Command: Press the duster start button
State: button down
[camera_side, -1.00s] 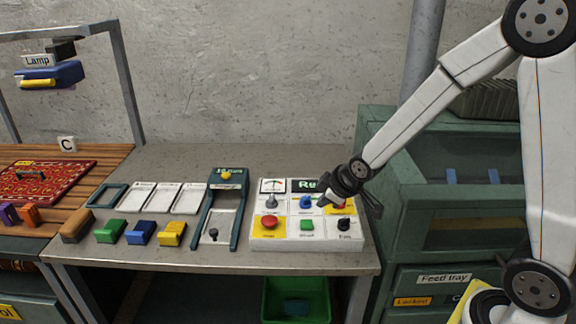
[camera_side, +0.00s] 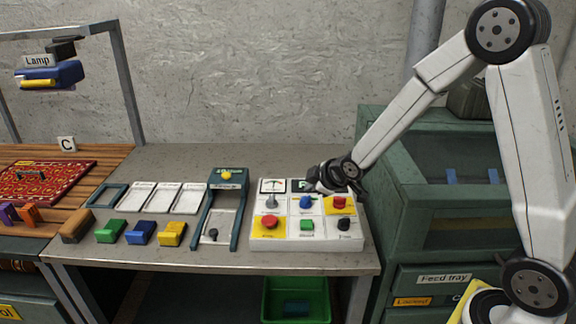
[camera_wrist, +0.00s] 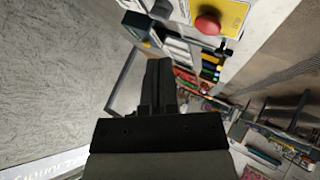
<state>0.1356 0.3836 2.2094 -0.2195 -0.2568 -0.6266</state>
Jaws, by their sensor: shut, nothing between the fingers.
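A white control panel (camera_side: 291,243) lies on the grey bench. It carries a green button (camera_side: 307,225), a red button (camera_side: 269,223) on a yellow plate, a blue knob (camera_side: 306,203), a black knob (camera_side: 344,224) and a red control (camera_side: 340,202) on yellow. A dark teal stand (camera_side: 206,215) to its left has a yellow button (camera_side: 227,174) on top. The labels are too small to tell which is the duster start button. My gripper (camera_side: 312,179) is shut and empty above the panel's back edge, partly hiding its display. The wrist view shows the shut fingers (camera_wrist: 158,85) and the red button (camera_wrist: 207,24).
Green, blue and yellow blocks (camera_side: 141,233) and pale trays (camera_side: 160,197) lie left of the stand. A green cabinet (camera_side: 400,225) stands to the right. A green bin (camera_side: 296,300) is under the bench. The bench behind the stand is clear.

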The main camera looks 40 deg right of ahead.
aim_at(304, 220)
jog(key=shift+f, duration=4.15)
jog(key=shift+f, duration=0.95)
jog(key=shift+r, duration=0.95)
dwell(0.4)
jog(key=shift+r, duration=2.5)
